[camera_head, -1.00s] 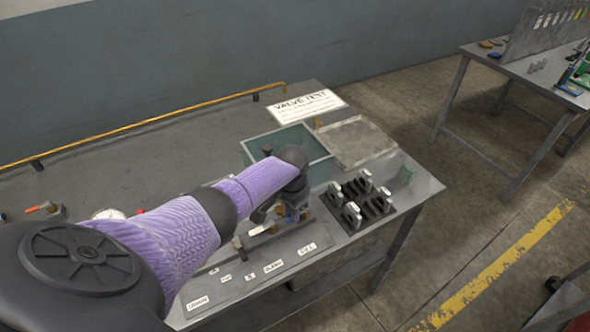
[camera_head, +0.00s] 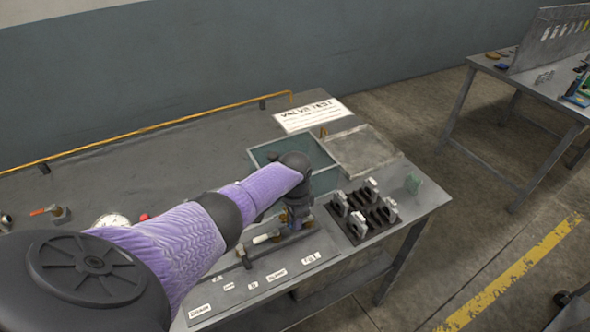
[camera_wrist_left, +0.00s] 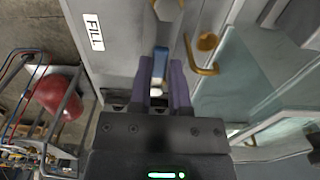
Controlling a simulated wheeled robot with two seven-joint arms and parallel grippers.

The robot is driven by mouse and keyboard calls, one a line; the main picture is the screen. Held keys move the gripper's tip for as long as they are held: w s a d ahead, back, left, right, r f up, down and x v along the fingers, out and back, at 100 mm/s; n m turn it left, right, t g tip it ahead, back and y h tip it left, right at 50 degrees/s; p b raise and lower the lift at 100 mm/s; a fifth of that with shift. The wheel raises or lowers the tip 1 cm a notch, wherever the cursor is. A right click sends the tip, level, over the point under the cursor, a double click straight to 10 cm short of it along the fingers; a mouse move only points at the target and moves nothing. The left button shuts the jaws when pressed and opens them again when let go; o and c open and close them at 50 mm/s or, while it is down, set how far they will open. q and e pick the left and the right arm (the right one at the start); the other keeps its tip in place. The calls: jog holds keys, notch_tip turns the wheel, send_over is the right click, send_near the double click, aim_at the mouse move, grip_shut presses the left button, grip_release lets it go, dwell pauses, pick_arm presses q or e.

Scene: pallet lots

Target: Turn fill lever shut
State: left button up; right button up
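The fill lever (camera_wrist_left: 160,66) shows in the wrist view as a blue handle with a pale part below it. My left gripper (camera_wrist_left: 161,72) has its two purple fingers on either side of the lever, with narrow gaps seeming to show between. The FILL label (camera_wrist_left: 95,32) is to the left of the fingers. In the head view my left gripper (camera_head: 297,218) points down at the right end of the valve row, above the FILL label (camera_head: 311,259); the wrist hides most of the lever. My right gripper is not in view.
A black rack (camera_head: 362,212) with grey pieces stands close to the right of the gripper. A teal bin (camera_head: 262,153) and a flat tray (camera_head: 392,158) lie behind. A gauge (camera_head: 112,220) and an orange-handled valve (camera_head: 50,211) are at the left.

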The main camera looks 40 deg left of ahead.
pick_arm(q)
jog(key=o, duration=0.4)
jog(key=shift+c, duration=0.2)
